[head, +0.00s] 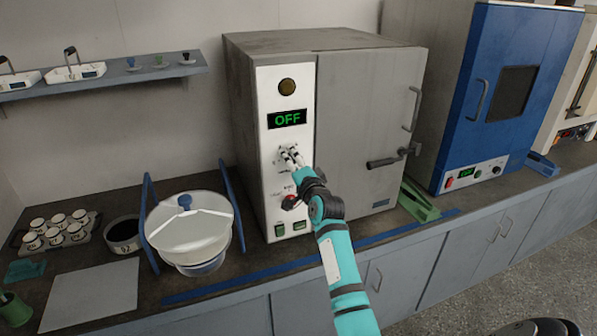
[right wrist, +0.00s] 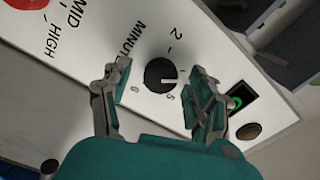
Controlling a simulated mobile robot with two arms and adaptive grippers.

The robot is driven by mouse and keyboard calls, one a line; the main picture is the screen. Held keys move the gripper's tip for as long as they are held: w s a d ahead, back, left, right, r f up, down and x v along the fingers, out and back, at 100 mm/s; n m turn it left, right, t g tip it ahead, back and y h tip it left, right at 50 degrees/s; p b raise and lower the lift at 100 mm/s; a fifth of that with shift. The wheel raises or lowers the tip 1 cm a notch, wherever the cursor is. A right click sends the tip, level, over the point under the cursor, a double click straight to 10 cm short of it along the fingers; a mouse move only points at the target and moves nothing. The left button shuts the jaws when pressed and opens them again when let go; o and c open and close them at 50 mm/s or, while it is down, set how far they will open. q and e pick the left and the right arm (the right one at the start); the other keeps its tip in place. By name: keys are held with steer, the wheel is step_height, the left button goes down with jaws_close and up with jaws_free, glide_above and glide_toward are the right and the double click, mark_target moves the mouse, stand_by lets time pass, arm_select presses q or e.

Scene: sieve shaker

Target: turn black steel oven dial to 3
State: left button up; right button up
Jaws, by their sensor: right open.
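The steel oven (head: 345,110) has a grey body and a white control panel, and its display (head: 286,119) reads OFF in green. My right gripper (head: 291,158) is at the panel below the display and hides the dial there. In the right wrist view a round black dial (right wrist: 160,76) with a light mark on its right side sits among printed numbers, near the word MINUTE. The fingers of my right gripper (right wrist: 161,80) are open on either side of the dial, with gaps that look clear. My left gripper is not in view.
A red knob (head: 290,202) is lower on the panel, near my right arm. A blue oven (head: 509,92) stands further right. A lidded bowl (head: 190,228) in a blue stand is to the left.

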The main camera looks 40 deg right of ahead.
steer(key=v, duration=1.1)
steer(key=shift+s, duration=0.25)
